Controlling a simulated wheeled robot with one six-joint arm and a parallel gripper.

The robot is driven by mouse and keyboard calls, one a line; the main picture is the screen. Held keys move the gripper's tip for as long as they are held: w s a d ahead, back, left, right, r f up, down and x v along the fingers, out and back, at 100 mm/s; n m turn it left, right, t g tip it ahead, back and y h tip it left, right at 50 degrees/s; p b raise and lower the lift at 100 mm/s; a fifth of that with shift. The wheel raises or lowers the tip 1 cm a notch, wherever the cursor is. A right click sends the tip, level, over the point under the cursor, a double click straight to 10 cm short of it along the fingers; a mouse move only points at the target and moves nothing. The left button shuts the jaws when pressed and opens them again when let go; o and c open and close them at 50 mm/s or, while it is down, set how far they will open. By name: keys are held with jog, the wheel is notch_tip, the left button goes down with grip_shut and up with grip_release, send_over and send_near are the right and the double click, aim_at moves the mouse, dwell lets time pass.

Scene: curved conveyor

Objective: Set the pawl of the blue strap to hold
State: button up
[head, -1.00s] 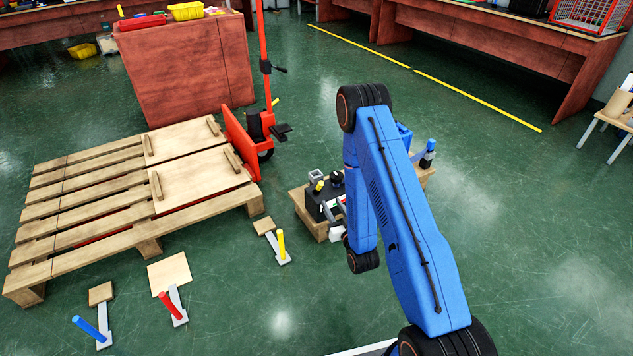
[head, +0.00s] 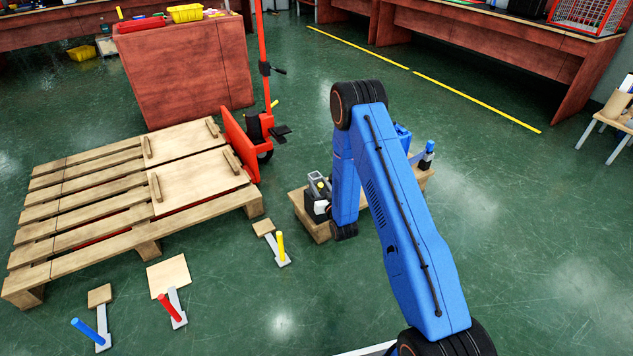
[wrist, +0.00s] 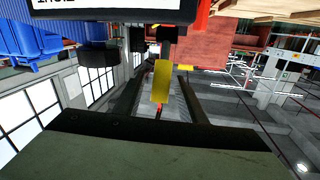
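I cannot make out a blue strap or its pawl for sure in either view. A blue handle (head: 88,328) leans on a grey metal strip on the floor at the lower left of the head view, beside a wooden block. A black box with a yellow top part (head: 319,187) stands on a low wooden stand, partly hidden by my arm. My gripper is mostly hidden behind my arm in the head view, close to this box. In the wrist view my gripper (wrist: 165,78) has its two dark fingers apart, with a yellow piece (wrist: 161,92) seen between them, and gaps beside it.
A wooden pallet (head: 95,240) with two boards lies left, beside a red pallet jack (head: 240,150). Red (head: 169,307) and yellow (head: 280,245) handles stand on the floor. A blue-topped bottle-like thing (head: 427,155) is on the stand's right end. The right floor is free.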

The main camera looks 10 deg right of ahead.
jog(key=shift+w+a, duration=0.2)
jog(key=shift+w, duration=1.15)
grip_shut()
